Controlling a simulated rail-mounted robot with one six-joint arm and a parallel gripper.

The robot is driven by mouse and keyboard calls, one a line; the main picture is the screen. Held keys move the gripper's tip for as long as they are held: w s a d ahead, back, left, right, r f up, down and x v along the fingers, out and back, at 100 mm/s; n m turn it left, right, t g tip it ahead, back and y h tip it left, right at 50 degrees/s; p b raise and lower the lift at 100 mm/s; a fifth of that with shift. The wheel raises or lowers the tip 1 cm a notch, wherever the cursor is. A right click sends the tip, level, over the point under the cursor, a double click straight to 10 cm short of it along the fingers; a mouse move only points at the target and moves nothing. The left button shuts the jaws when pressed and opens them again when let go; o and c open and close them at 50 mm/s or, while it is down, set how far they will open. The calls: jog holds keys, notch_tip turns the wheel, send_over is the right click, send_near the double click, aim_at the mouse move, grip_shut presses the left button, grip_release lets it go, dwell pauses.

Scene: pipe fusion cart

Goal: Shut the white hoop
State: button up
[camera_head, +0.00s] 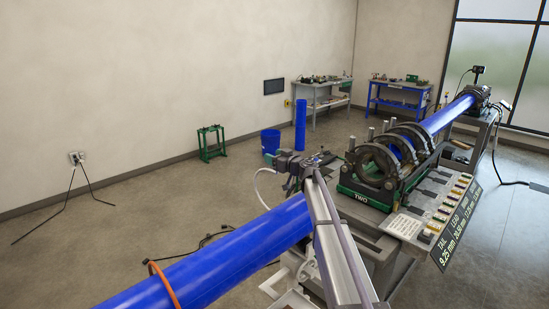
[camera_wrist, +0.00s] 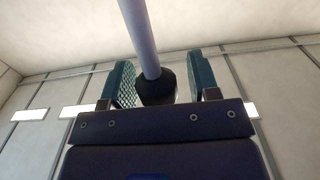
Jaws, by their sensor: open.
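A thin white curved bar, which looks like the white hoop (camera_head: 261,188), stands beyond the near blue pipe (camera_head: 235,250), with its top end close to my gripper (camera_head: 286,160). The rest of the hoop is hidden behind the pipe and my arm. In the wrist view, my gripper (camera_wrist: 155,85) is open, with teal pads apart on both sides of a pale bar (camera_wrist: 140,35) ending in a black knob (camera_wrist: 155,88). The bar looks like the hoop's end. Gaps show beside the knob, and I cannot tell its depth relative to the pads.
The fusion machine with dark clamp rings (camera_head: 376,165) stands right of my gripper, with a far blue pipe (camera_head: 447,115) behind it. An orange ring (camera_head: 163,284) circles the near pipe. The left floor is mostly clear.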

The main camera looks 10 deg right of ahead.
jog(key=shift+c, duration=0.4)
grip_shut()
